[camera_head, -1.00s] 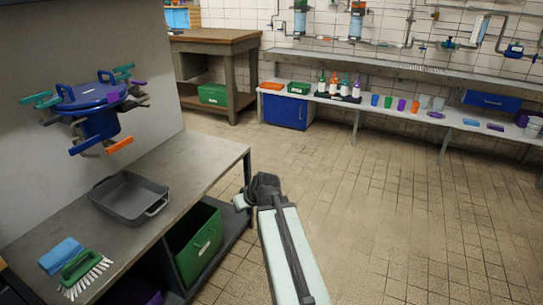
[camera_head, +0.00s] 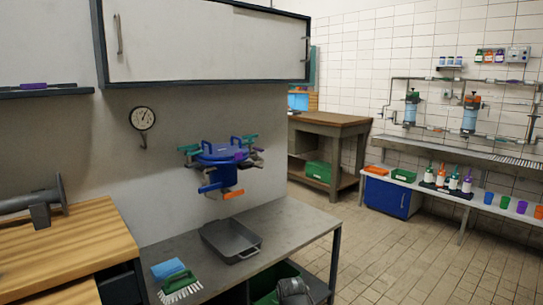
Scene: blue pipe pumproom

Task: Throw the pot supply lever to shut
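A blue pot (camera_head: 222,172) with a lid and raised blue handles is mounted on the grey wall panel above the bench. Several coloured levers stick out around it: teal ones at the upper left and right, an orange one (camera_head: 233,194) low at the front, a blue one (camera_head: 211,187) at the lower left, and a small purple piece (camera_head: 240,155). I cannot tell which is the supply lever. My gripper (camera_head: 293,290) shows as a dark shape at the bottom edge, in front of the bench and well below the pot. Its fingers cannot be made out.
A metal bench (camera_head: 290,228) runs below the pot, holding a grey tray (camera_head: 232,243), a blue cloth (camera_head: 168,268) and a green brush (camera_head: 180,283). A wooden counter (camera_head: 60,240) stands at left. A cabinet (camera_head: 205,45) hangs above. The tiled floor (camera_head: 400,250) at right is clear.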

